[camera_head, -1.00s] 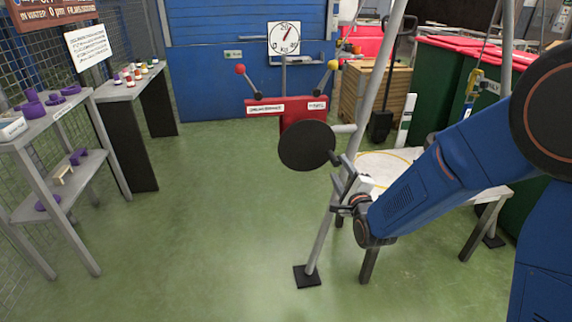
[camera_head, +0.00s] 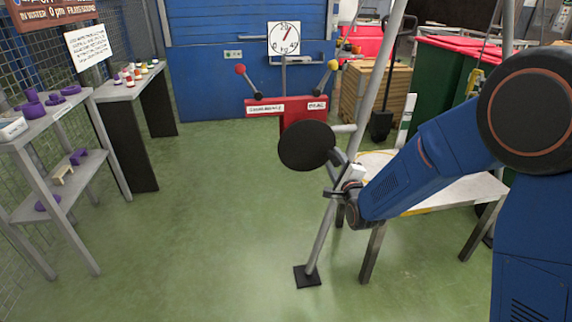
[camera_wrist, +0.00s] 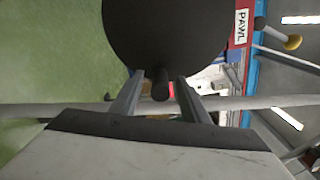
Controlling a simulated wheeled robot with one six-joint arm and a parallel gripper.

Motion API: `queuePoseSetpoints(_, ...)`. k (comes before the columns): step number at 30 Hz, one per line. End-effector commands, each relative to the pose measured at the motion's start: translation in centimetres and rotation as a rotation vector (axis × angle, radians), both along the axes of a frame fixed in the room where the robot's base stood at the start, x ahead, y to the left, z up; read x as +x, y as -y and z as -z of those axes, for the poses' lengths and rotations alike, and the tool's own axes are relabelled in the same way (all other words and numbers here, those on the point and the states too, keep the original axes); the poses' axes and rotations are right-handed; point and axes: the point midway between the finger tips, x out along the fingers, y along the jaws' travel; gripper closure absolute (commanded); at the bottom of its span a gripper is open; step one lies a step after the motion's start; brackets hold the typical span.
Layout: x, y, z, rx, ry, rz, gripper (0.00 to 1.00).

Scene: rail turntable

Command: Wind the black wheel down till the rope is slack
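The black wheel (camera_head: 306,146) is a round disc on the slanted grey post (camera_head: 362,110). It also fills the top of the wrist view (camera_wrist: 165,32), with a short dark handle peg (camera_wrist: 160,84) standing out from it. My gripper (camera_head: 332,186) is just below and right of the wheel. In the wrist view my gripper (camera_wrist: 160,90) is open, one finger on each side of the peg, with gaps visible. A dial in kg (camera_head: 285,38) has a red needle pointing up and slightly right, near 20. I cannot make out the rope.
A red panel (camera_head: 290,106) behind the wheel carries a red-knobbed lever (camera_head: 247,80) and a yellow-knobbed lever (camera_head: 326,78) labelled PAWL. A white-topped table (camera_head: 460,193) stands at right, shelves (camera_head: 62,110) at left. The green floor between is clear.

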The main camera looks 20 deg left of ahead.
Motion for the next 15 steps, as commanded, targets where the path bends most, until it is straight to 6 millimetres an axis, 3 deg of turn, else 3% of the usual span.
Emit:
queuePoseSetpoints(1, -0.01, 0.0, 0.0, 0.0, 0.0, 0.0, 0.72)
queuePoseSetpoints(4, -0.01, 0.0, -0.01, 0.0, 0.0, 0.0, 0.96)
queuePoseSetpoints(5, -0.01, 0.0, -0.01, 0.0, 0.0, 0.0, 1.0)
queuePoseSetpoints(15, 0.05, 0.13, -0.63, -0.048, 0.032, 0.0, 1.0)
